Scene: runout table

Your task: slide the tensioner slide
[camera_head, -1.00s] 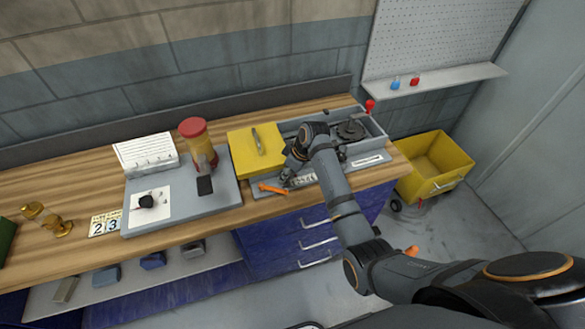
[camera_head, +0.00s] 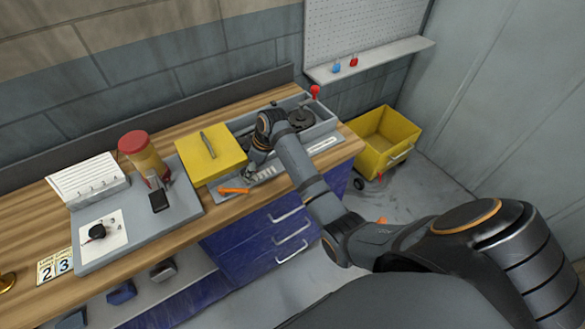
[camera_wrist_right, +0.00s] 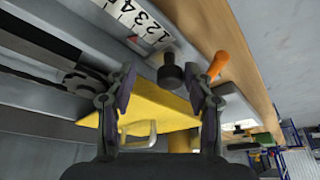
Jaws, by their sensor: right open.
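The tensioner slide shows in the right wrist view as a short black knob (camera_wrist_right: 171,74) beside a white number scale (camera_wrist_right: 142,20) with a small red pointer (camera_wrist_right: 135,41). My right gripper (camera_wrist_right: 162,88) is open, with one finger on each side of the knob in the picture. I cannot tell whether either finger touches it. In the head view my right gripper (camera_head: 253,170) is low over the front of the grey machine (camera_head: 322,128), and the arm hides the knob. My left gripper is not in view.
An orange handle (camera_head: 233,191) lies close to the gripper at the machine's front edge. A yellow cover (camera_head: 208,163) with a handle stands just left. A red-topped container (camera_head: 143,155) is farther left. A yellow cart (camera_head: 384,142) stands right of the table.

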